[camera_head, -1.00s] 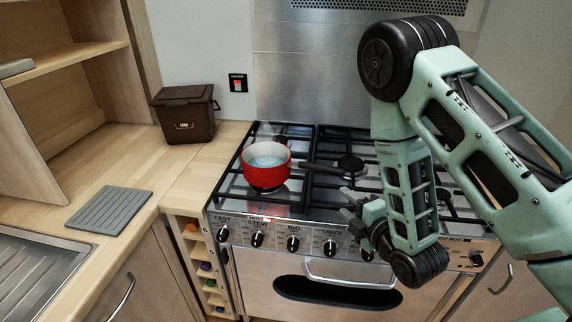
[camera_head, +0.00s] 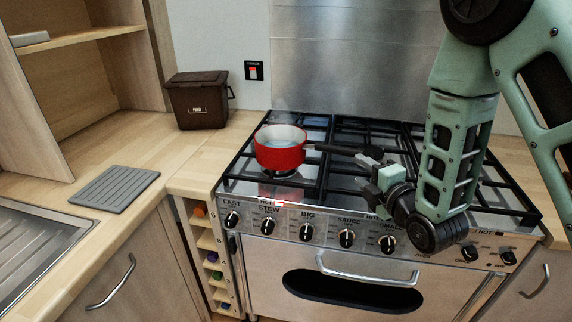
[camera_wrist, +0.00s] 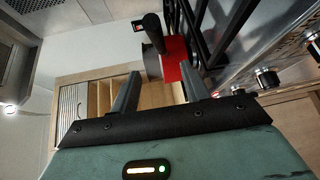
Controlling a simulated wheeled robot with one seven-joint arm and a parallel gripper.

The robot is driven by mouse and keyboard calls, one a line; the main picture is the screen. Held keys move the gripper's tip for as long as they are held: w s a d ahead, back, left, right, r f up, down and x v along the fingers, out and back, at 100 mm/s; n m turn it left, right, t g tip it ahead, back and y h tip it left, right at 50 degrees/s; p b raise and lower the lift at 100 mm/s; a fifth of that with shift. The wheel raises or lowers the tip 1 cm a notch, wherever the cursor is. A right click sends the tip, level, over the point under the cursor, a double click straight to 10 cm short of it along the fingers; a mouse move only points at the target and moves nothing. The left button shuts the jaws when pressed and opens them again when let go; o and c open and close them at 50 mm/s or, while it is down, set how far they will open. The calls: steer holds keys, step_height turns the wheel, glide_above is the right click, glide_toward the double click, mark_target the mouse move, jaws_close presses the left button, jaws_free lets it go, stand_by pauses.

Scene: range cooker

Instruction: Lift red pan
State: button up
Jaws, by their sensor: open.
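The red pan (camera_head: 280,156), with pale bluish liquid inside, sits upright on the left front part of the hob. Its dark handle (camera_head: 338,149) points right toward my gripper (camera_head: 366,168). My gripper is open and empty, with its fingers close to the handle's end; I cannot tell in the head view whether they touch it. In the wrist view my two fingers (camera_wrist: 161,88) are spread apart. The red pan (camera_wrist: 174,62) and its dark handle (camera_wrist: 152,30) show beyond them, with the handle not between the fingers.
Black pan grates (camera_head: 345,190) cover the hob. Control knobs (camera_head: 307,232) and an oven handle (camera_head: 368,272) line the cooker's front. A brown bin (camera_head: 198,102) and a grey ribbed mat (camera_head: 115,188) are on the left worktop, which is otherwise largely clear.

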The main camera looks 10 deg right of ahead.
mark_target(339, 151)
steer(key=b+x, duration=0.3)
steer(key=x, duration=0.3)
steer(key=shift+r, duration=0.15)
steer(key=shift+p+x, duration=1)
steer(key=shift+x, duration=2)
steer(key=shift+d, duration=0.15)
steer(key=shift+c, duration=0.4)
jaws_close()
steer(key=shift+w+r, duration=0.1)
steer(key=shift+r, duration=0.05)
